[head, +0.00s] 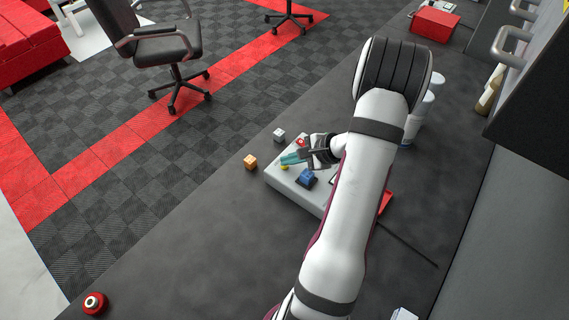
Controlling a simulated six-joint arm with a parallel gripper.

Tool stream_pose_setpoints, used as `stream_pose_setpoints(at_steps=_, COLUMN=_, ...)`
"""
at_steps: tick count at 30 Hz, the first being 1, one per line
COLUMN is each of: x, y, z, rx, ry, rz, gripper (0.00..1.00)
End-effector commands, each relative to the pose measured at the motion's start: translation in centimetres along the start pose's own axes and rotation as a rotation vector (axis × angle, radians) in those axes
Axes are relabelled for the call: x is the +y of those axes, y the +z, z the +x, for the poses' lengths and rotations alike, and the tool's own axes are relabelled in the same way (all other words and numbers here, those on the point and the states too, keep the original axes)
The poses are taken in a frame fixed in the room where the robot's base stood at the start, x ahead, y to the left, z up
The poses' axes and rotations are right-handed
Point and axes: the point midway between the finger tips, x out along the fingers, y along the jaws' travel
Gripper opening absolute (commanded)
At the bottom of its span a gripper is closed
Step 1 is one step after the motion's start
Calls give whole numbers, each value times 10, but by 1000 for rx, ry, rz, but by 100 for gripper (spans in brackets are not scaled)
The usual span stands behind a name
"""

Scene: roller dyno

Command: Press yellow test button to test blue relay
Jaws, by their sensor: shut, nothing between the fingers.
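A light grey test box (297,196) sits on the dark bench, partly hidden by my arm. The yellow test button (284,167) is near the box's left corner. The blue relay (307,178) sits on top of the box, right of the button. My gripper (283,160) has teal fingertips, is shut and holds nothing. Its tips appear just above the yellow button in the picture; I cannot tell whether they touch it. A red part (300,141) on the box shows behind the gripper.
An orange cube (250,162) and a grey-white cube (279,134) lie on the bench beyond the box. A red round button (95,303) is at lower left. White canisters (414,122) and a red box (434,23) stand at the right. The bench at left front is mostly clear.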

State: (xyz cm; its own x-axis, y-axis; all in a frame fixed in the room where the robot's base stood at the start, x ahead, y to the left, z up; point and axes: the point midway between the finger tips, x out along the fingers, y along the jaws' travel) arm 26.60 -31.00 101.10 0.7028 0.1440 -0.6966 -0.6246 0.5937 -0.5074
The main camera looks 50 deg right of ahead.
Motion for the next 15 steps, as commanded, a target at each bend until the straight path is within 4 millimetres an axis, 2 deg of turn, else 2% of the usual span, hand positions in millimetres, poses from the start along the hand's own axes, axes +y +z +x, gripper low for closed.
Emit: stream_pose_setpoints(at_steps=15, x=-8, y=8, z=-12, rx=0, ry=0, rz=0, gripper=0)
